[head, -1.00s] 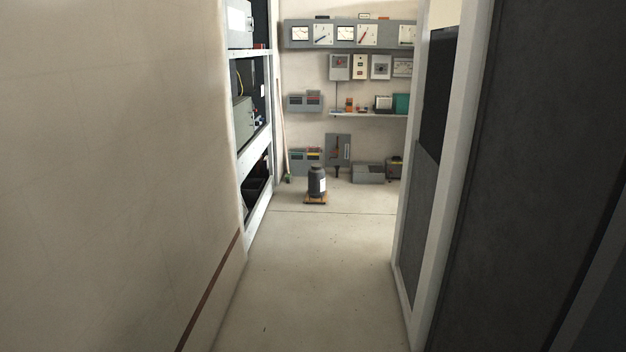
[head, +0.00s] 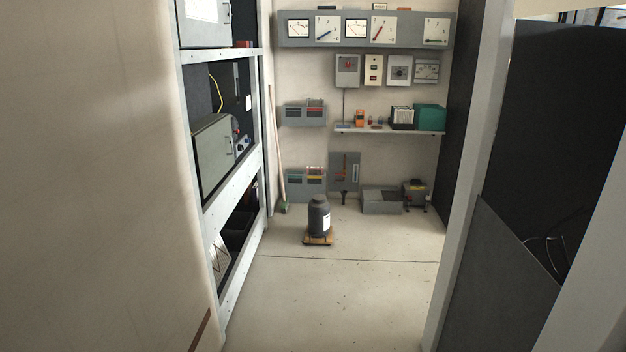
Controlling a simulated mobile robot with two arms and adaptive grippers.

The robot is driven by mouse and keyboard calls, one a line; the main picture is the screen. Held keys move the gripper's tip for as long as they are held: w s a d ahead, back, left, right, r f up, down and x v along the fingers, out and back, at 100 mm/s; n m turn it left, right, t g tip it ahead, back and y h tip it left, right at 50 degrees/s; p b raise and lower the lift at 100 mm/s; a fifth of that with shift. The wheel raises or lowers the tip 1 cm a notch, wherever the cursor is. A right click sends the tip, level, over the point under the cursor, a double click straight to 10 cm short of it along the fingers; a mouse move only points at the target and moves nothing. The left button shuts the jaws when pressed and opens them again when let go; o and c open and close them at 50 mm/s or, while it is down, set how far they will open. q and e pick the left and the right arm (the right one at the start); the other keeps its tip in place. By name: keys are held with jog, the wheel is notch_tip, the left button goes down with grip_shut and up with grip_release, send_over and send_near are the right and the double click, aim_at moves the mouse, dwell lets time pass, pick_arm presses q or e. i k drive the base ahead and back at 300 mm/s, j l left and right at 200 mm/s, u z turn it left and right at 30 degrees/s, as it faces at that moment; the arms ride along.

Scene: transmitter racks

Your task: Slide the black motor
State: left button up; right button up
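A dark grey-black cylindrical object with a narrower top and a white label, which looks like the black motor (head: 319,219), stands upright in the head view. It rests on a small wooden base (head: 311,242) on the floor, a little below the middle of the picture and well ahead of me. Its far side is hidden. Neither of my grippers shows in the head view.
A white-framed rack (head: 236,195) with grey units lines the left, beyond a beige wall (head: 90,180). A white post (head: 474,170) and dark panels stand at right. Grey boxes (head: 381,200) and a broom (head: 276,150) are at the back wall. The floor (head: 345,290) between is clear.

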aim_at(319, 230)
jog(key=i, duration=2.35)
